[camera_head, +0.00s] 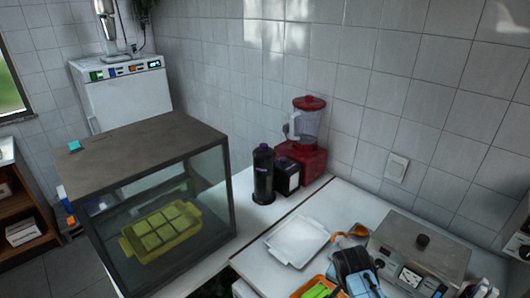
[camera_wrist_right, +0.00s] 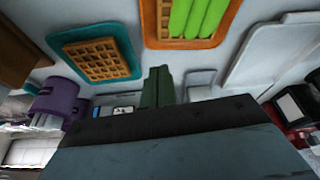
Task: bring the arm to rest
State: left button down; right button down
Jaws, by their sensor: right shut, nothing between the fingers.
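My right gripper (camera_wrist_right: 158,78) is shut and empty in the right wrist view, its dark fingers together above the white counter. In the head view the black and blue end of my right arm (camera_head: 355,268) is at the bottom, right of the orange tray (camera_head: 304,286). That tray holds green strips (camera_head: 318,291), which also show in the right wrist view (camera_wrist_right: 198,16). A waffle (camera_wrist_right: 96,59) lies on a teal tray (camera_wrist_right: 130,52) near the gripper. My left gripper is not in view.
A white tray (camera_head: 298,240), an orange spoon (camera_head: 352,232) and a silver appliance (camera_head: 425,248) are close by. A red blender (camera_head: 308,135), a dark bottle (camera_head: 263,175) and a glass case (camera_head: 205,190) stand farther back. A purple cup (camera_wrist_right: 58,102) shows at left in the wrist view.

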jog(key=s+a+r+n+y, duration=0.1)
jog(key=s+r+n, duration=0.2)
jog(key=s, duration=0.5)
jog(key=s+a+r+n+y, duration=0.1)
jog(key=s+r+n, duration=0.25)
jog(key=s, duration=0.55)
jog(key=s+a+r+n+y, duration=0.1)
jog(key=s+r+n, duration=0.25)
jog(key=s, duration=0.45)
notch_tip(320, 180, down, 33)
jog(key=s+b, duration=0.1)
jog(key=b, duration=0.8)
jog(key=s+d+f+g+b, duration=0.1)
jog(key=s+f+b, duration=0.3)
jog(key=s+f, duration=0.4)
jog(key=s+d+f+b, duration=0.2)
jog(key=s+f+b, duration=0.3)
jog(key=f, duration=1.2)
jog(key=s, duration=0.4)
jog(key=shift+f+n+g, duration=0.15)
jog(key=shift+n+g, duration=0.25)
